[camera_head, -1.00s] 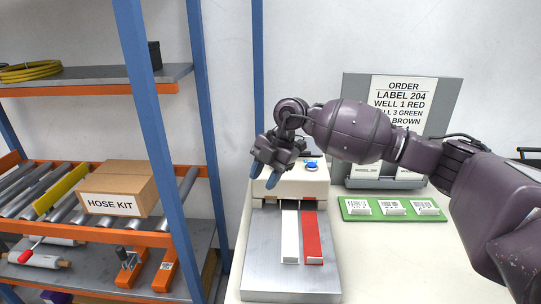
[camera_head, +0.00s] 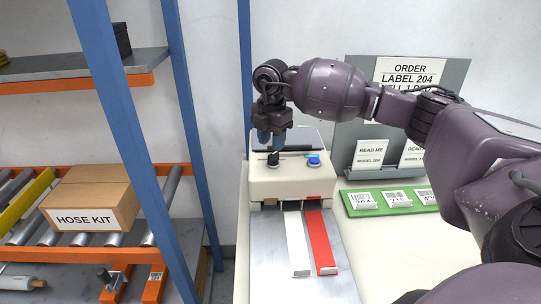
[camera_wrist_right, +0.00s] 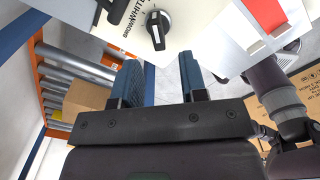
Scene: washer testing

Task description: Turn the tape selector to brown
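The tape selector is a round black knob (camera_head: 273,158) on top of the cream tape machine (camera_head: 300,182). It also shows in the right wrist view (camera_wrist_right: 157,27), beside the printed words BROWN and WHITE. A pale line runs across the knob, but I cannot tell for sure which word it points to. My right gripper (camera_head: 270,138) hangs fingers-down just above and behind the knob. Its two blue fingers are apart in the right wrist view (camera_wrist_right: 160,80), with nothing between them, and the knob lies beyond their tips. My left gripper is not in view.
A blue button (camera_head: 314,161) sits right of the knob. A white strip (camera_head: 297,240) and a red strip (camera_head: 321,240) extend from the machine's front. A green board with label cards (camera_head: 377,210) lies to the right. A blue shelf post (camera_head: 187,110) stands left.

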